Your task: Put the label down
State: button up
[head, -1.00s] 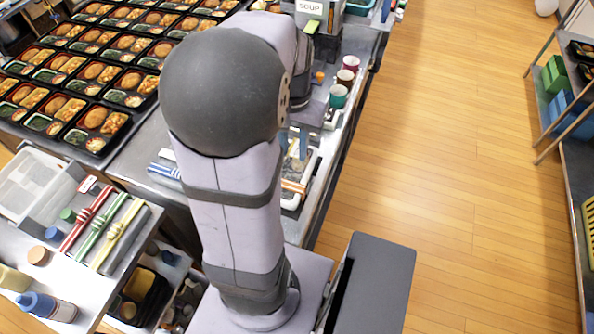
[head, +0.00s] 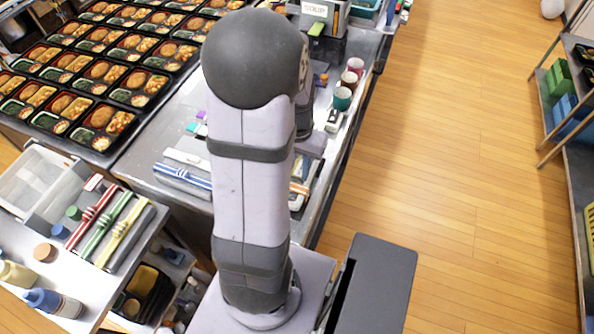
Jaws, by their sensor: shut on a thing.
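My arm (head: 240,180) stands in the middle of the head view, and its dark round elbow (head: 252,58) covers part of the counter. My gripper is hidden behind the arm, so neither its fingers nor anything in them shows. I cannot make out a loose label for sure. A white sign reading SOUP (head: 314,9) is on a grey container at the top, with a green piece (head: 317,29) below it. Small teal (head: 192,127) and purple (head: 201,115) pieces lie on the counter just left of the arm.
Filled bento trays (head: 100,142) crowd the counter at left. Blue-striped (head: 183,179), red, green and yellow bundles (head: 125,232) lie nearby. Several cups, one teal (head: 342,98), line the counter's right side. The wooden floor (head: 450,180) is clear.

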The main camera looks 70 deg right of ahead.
aim_at(297, 175)
jog(key=shift+f, duration=1.05)
jog(key=shift+f, duration=0.25)
jog(key=o, duration=1)
jog(key=shift+a, duration=0.1)
notch_tip(297, 175, up, 13)
jog(key=shift+f+b, duration=0.2)
jog(key=shift+b, duration=0.25)
